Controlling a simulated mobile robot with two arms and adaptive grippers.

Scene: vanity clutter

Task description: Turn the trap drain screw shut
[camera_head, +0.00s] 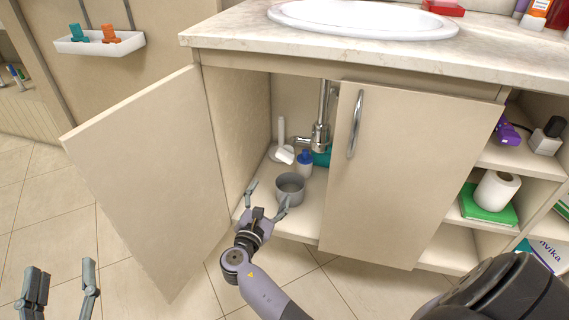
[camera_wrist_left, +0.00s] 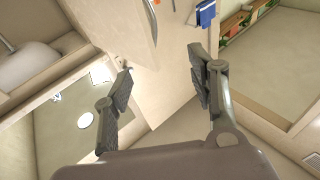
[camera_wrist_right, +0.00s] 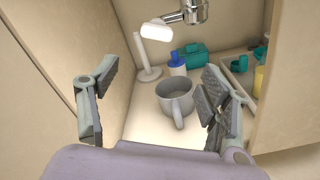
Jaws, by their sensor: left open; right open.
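The chrome trap (camera_head: 320,137) hangs under the sink inside the open cabinet; its lower end shows at the top of the right wrist view (camera_wrist_right: 193,12). I cannot make out the drain screw as a separate part. My right gripper (camera_head: 266,200) is open and empty at the cabinet's front edge, below and in front of the trap, before a grey mug (camera_head: 290,187). In the right wrist view, this gripper's (camera_wrist_right: 160,70) fingers frame the mug (camera_wrist_right: 175,97). My left gripper (camera_head: 62,268) is open and empty over the floor, outside the open left door.
The left cabinet door (camera_head: 150,170) stands open; the right door (camera_head: 400,170) is closed. A white stand (camera_head: 281,140), a blue-capped bottle (camera_head: 305,163) and a teal item (camera_head: 322,157) are near the trap. Open shelves (camera_head: 515,160) are at right. The floor in front is clear.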

